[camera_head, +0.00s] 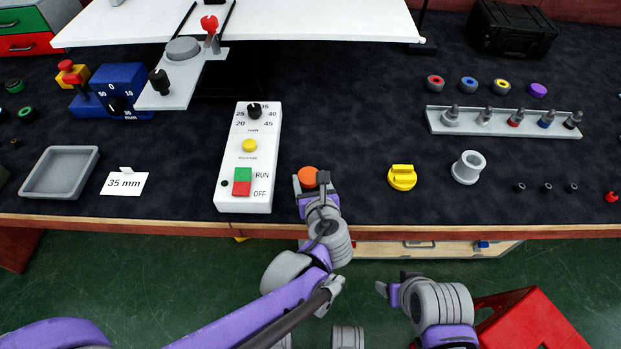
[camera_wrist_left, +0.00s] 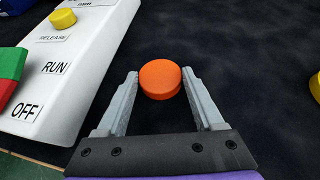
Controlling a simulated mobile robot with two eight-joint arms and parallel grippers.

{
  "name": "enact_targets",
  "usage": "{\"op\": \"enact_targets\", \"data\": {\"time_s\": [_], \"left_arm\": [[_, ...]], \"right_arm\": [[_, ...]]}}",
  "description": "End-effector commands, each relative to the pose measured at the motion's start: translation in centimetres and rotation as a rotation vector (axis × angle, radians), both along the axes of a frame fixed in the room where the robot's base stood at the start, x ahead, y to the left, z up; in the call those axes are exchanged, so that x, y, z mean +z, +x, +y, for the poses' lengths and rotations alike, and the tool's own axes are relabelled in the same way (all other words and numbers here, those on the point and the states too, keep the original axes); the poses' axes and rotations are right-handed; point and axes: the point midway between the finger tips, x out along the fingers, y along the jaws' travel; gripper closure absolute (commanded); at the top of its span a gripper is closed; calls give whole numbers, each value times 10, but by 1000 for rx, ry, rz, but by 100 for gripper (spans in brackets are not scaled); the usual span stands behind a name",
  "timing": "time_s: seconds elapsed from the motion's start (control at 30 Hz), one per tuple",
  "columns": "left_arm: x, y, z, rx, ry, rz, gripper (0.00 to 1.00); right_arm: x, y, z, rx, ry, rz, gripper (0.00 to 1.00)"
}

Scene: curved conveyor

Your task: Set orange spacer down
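The orange spacer (camera_head: 308,177) is a short round disc, near the front edge of the dark worktop, just right of the white control box. My left gripper (camera_head: 310,182) has one finger on each side of it. In the left wrist view the spacer (camera_wrist_left: 160,79) sits between the two fingertips (camera_wrist_left: 160,76), close against both, and the gripper looks shut on it. I cannot tell whether its underside touches the worktop. My right gripper (camera_head: 393,284) is low in front of the bench, apart from the spacer; its fingers are not clear.
The white control box (camera_head: 233,202) stands close on the left, its RUN and OFF buttons facing up. A yellow knob (camera_head: 402,178) and a grey flanged bushing (camera_head: 468,167) stand to the right. A grey tray (camera_head: 30,189) and a "35 mm" card (camera_head: 124,184) lie farther left.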

Motion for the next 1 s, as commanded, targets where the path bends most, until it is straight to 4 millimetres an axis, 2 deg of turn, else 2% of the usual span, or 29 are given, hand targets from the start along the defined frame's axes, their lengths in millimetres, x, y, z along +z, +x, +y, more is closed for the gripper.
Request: {"op": "enact_targets", "data": {"time_s": [0.03, 0.13, 0.5, 0.67, 1.0], "left_arm": [[0, 0, 0, 0, 0, 0, 21], [0, 0, 0, 0, 0, 0, 3], [6, -1, 0, -1, 0, 0, 3], [17, -24, -6, -4, -1, 0, 3], [48, -86, -18, -5, -1, -1, 3]], "right_arm": [[0, 0, 0, 0, 0, 0, 29], [0, 0, 0, 0, 0, 0, 29], [5, 0, 0, 0, 0, -1, 29], [12, -1, 0, 0, 0, -4, 29], [33, -3, 0, 0, 0, -12, 29]]}}
